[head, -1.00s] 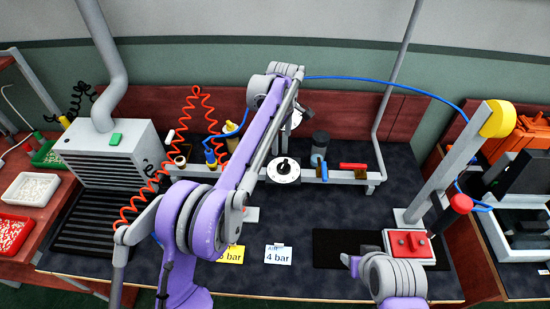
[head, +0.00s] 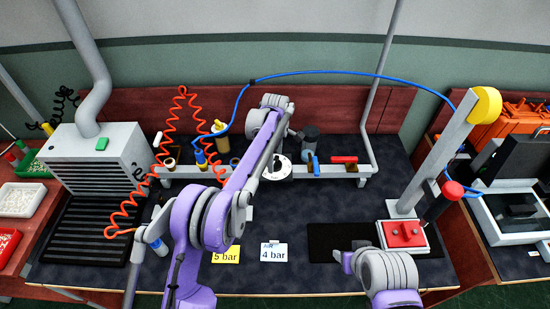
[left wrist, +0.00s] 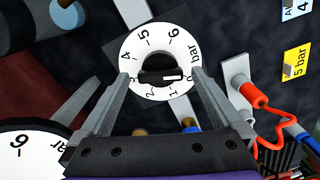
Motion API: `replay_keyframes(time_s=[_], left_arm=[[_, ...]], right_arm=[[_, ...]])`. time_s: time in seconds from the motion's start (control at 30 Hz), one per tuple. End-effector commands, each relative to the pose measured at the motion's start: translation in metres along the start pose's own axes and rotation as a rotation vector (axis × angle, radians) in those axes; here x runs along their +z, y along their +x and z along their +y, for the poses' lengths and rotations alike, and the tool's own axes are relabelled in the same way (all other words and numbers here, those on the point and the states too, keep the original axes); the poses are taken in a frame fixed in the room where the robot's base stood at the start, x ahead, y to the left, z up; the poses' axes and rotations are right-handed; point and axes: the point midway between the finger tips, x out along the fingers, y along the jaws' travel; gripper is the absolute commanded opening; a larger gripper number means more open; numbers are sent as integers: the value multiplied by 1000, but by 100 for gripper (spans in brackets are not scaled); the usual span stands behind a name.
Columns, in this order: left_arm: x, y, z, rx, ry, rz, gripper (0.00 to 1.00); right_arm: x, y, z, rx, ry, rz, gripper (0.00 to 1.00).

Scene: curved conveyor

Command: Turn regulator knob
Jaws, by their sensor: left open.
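The regulator's white dial (head: 279,168) sits on the rail at the back of the bench; my left arm partly covers it in the head view. In the left wrist view the dial (left wrist: 140,42) has numbers and "bar" around a black knob (left wrist: 158,70). The knob's white mark points right, near the low end of the scale. My left gripper (left wrist: 161,76) is open, its fingers on either side of the knob with gaps visible. Contact cannot be told. A yellow "5 bar" card (head: 226,255) and a white "4 bar" card (head: 273,253) stand on the bench. My right gripper (head: 347,262) is low at the right.
A second white dial (left wrist: 28,152) is at the wrist view's lower left. A red coiled hose (head: 180,120) and blue hose (head: 350,74) run nearby. A red-topped block (head: 404,234) and slanted post (head: 440,150) stand right.

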Motion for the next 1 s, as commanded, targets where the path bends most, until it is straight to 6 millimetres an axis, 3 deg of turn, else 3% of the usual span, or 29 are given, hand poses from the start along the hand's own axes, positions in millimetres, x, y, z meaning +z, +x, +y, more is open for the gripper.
replay_keyframes(time_s=[0.27,0.73,1.0], left_arm=[[0,2,0,0,0,0,100],[0,2,0,0,0,0,19],[0,2,0,0,23,0,17]], right_arm=[[0,0,0,0,0,0,52],[0,0,0,0,0,0,52],[0,0,0,0,0,0,52]])
